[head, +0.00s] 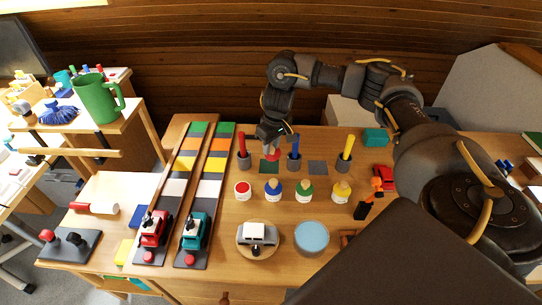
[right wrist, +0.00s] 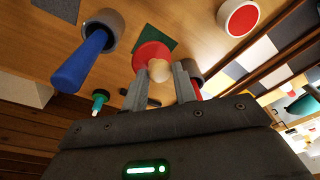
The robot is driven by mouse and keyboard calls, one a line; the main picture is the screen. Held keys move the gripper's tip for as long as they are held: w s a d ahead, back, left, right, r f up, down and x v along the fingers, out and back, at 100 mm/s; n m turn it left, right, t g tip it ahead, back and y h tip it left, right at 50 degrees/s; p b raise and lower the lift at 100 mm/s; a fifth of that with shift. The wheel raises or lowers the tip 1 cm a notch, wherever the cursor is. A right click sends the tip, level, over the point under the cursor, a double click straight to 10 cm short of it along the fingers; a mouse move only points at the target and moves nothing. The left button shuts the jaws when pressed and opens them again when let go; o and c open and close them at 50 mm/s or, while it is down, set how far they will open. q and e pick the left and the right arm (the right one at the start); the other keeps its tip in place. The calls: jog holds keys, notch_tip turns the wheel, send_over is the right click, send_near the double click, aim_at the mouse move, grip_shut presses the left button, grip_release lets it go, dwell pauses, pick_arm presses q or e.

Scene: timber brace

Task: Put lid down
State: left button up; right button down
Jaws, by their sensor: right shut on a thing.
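My right gripper (head: 271,149) is shut on a small red lid (head: 273,155), above the back of the table near the green square (head: 269,167). In the right wrist view the red lid (right wrist: 152,56) shows with its pale knob between the two fingers (right wrist: 159,82). It partly overlaps the green square (right wrist: 158,33) there; the gap to the table is hard to judge. A round pot with a red top (head: 243,188) stands in front, and it also shows in the right wrist view (right wrist: 239,17). My left gripper is not in view.
Blue (head: 273,189), green (head: 305,193) and yellow pots (head: 341,191) stand in a row. A grey square (head: 317,167) is bare.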

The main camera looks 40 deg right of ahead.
jog(key=f, duration=0.1)
jog(key=w+d+f, duration=0.1)
jog(key=w+f+b, duration=0.1)
jog(key=shift+w+d+f, duration=0.15)
jog(key=shift+d, duration=0.15)
notch_tip(320, 180, down, 3)
jog(key=shift+w+d+f+b, duration=0.1)
jog(key=shift+b, duration=0.5)
jog(key=shift+w+f, duration=0.1)
jog(key=shift+f, duration=0.2)
jog(key=shift+r, duration=0.1)
jog(key=c, duration=1.1)
grip_release()
